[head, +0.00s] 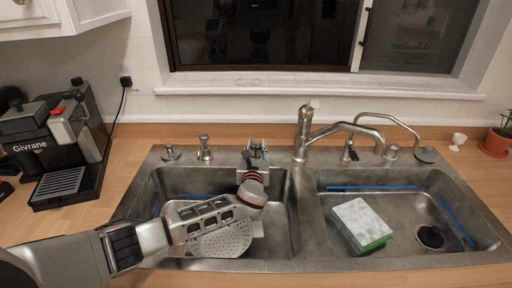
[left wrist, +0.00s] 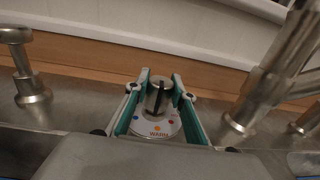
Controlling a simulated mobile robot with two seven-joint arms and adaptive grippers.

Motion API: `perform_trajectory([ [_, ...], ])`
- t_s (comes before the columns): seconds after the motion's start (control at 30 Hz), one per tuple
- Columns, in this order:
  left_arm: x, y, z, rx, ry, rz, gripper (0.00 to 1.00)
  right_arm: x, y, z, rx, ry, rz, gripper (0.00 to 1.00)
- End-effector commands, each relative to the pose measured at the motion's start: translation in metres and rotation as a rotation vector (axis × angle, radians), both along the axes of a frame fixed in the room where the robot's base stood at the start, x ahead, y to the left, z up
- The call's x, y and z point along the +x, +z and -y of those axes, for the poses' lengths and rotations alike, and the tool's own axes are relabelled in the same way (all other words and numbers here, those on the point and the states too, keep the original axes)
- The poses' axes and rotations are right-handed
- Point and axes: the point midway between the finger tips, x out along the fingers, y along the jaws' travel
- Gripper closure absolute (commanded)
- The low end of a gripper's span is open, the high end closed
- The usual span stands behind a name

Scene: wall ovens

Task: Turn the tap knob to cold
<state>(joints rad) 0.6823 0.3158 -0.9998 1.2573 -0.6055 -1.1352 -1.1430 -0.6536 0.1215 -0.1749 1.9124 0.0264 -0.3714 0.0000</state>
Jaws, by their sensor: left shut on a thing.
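The tap knob (left wrist: 158,98) is a short metal cylinder with a dark pointer line, on a round white dial (left wrist: 158,128) at the back of the sink. The dial reads WARM at its near edge and has small coloured dots, with red and blue among them. My left gripper (left wrist: 160,76) is shut on the knob, one green-edged finger on each side. In the head view my left gripper (head: 256,149) reaches over the left basin to the back ledge, where it hides most of the knob. My right gripper is in neither view.
The metal tap (head: 302,135) stands just right of the knob, and a soap pump (head: 204,148) stands to its left. The left basin holds a perforated strainer (head: 228,240). A sponge (head: 362,222) lies in the right basin. A coffee machine (head: 60,140) stands at left.

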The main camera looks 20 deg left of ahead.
Motion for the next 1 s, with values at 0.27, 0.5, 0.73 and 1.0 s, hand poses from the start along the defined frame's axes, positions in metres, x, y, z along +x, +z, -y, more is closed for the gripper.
perform_trajectory([
  [0.27, 0.0, -0.003, -0.003, 0.006, -0.259, 0.0, 0.97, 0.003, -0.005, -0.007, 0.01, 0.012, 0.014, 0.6],
  [0.5, 0.0, -0.007, -0.002, 0.005, -0.461, -0.001, 0.97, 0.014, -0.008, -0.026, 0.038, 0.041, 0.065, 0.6],
  [0.73, 0.0, -0.009, -0.001, 0.001, -0.597, -0.004, 0.97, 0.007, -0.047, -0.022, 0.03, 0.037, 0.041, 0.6],
  [1.0, -0.001, -0.007, 0.0, 0.0, -0.691, -0.005, 0.97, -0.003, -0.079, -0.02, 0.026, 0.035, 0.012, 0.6],
])
